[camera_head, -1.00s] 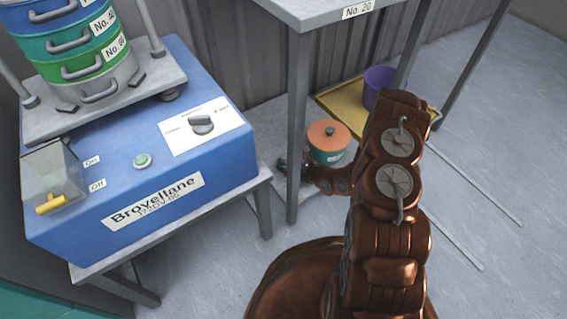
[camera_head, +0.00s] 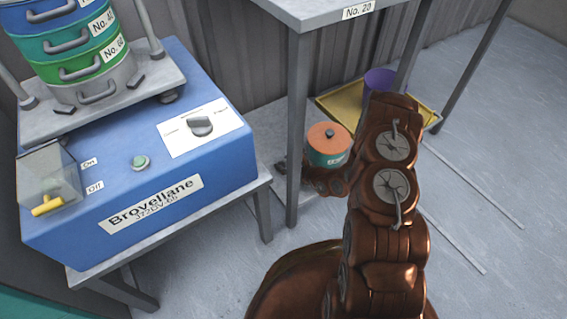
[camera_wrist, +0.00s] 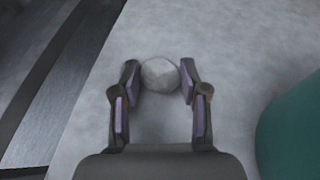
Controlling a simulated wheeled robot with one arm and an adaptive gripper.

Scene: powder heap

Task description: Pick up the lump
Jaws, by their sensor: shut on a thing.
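The lump (camera_wrist: 160,74) is a small, rounded, pale grey piece in the wrist view. It sits between the fingertips of my gripper (camera_wrist: 159,83), which is shut on it with a finger at each side. A pale grey surface lies behind the lump; I cannot tell whether the lump touches it. In the head view my gripper is low beside the table leg, mostly hidden, and the lump cannot be seen there.
A teal pot with an orange lid (camera_head: 329,137) stands close to my gripper; its teal side (camera_wrist: 292,130) fills the wrist view's right edge. A yellow tray (camera_head: 345,108) holds a purple cup (camera_head: 379,80). A table leg (camera_head: 297,130) and a blue sieve machine (camera_head: 120,190) stand to the left.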

